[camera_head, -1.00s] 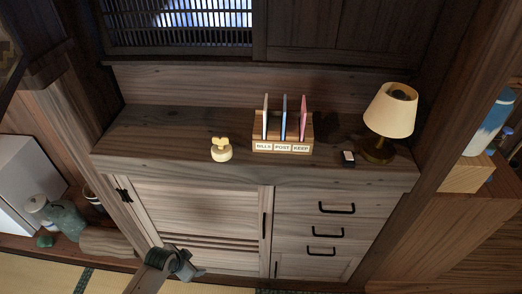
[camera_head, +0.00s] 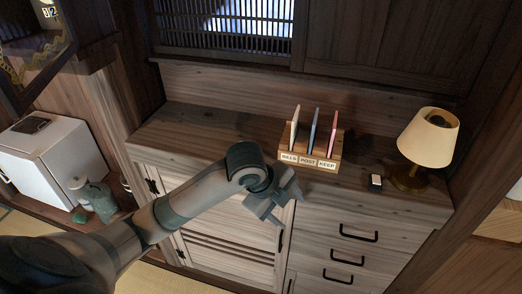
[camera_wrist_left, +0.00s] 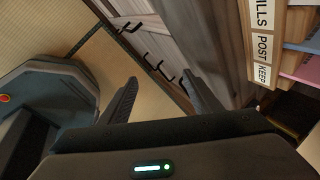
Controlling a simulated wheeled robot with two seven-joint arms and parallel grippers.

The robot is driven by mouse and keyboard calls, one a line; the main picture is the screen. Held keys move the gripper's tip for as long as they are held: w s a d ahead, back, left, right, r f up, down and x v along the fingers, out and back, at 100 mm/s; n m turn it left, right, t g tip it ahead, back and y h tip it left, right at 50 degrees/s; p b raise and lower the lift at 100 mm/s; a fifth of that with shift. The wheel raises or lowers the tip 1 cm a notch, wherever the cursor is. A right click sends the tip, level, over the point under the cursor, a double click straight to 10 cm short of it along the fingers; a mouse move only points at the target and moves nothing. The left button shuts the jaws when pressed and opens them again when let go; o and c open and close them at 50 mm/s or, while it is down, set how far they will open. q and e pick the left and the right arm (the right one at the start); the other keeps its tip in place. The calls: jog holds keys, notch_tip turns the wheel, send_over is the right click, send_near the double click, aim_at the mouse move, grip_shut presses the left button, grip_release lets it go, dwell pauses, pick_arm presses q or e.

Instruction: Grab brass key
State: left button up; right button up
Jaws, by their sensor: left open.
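No brass key can be made out in either view now. The small cream pot with a yellowish top that stood on the cabinet top is hidden behind my left arm in the head view. My left gripper (camera_head: 284,208) is open and empty, in front of the cabinet's front edge, below and left of the letter rack. In the left wrist view its two fingers (camera_wrist_left: 160,92) are spread apart with nothing between them. My right gripper is not in view.
On the cabinet top (camera_head: 190,122) stand a wooden letter rack (camera_head: 309,164) marked BILLS, POST, KEEP, a small black-and-white item (camera_head: 375,182) and a lamp (camera_head: 428,138). Drawer handles (camera_head: 358,233) stick out in front. A white box (camera_head: 45,150) sits at left.

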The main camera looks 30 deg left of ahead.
pick_arm(q)
jog(key=a+r+m+y, duration=0.1)
jog(key=a+r+m, duration=0.3)
jog(key=r, duration=0.4)
jog(key=w+a+r+m+y, duration=0.1)
jog(key=a+r+m, duration=0.3)
jog(key=r, duration=0.5)
jog(key=a+r+m+y, duration=0.2)
jog(key=a+r+m, duration=0.2)
jog(key=a+r, duration=0.3)
notch_tip(320, 180, up, 2)
jog(key=shift+w+r+g, duration=0.1)
jog(key=shift+w+g, duration=0.05)
jog(key=shift+g, duration=0.15)
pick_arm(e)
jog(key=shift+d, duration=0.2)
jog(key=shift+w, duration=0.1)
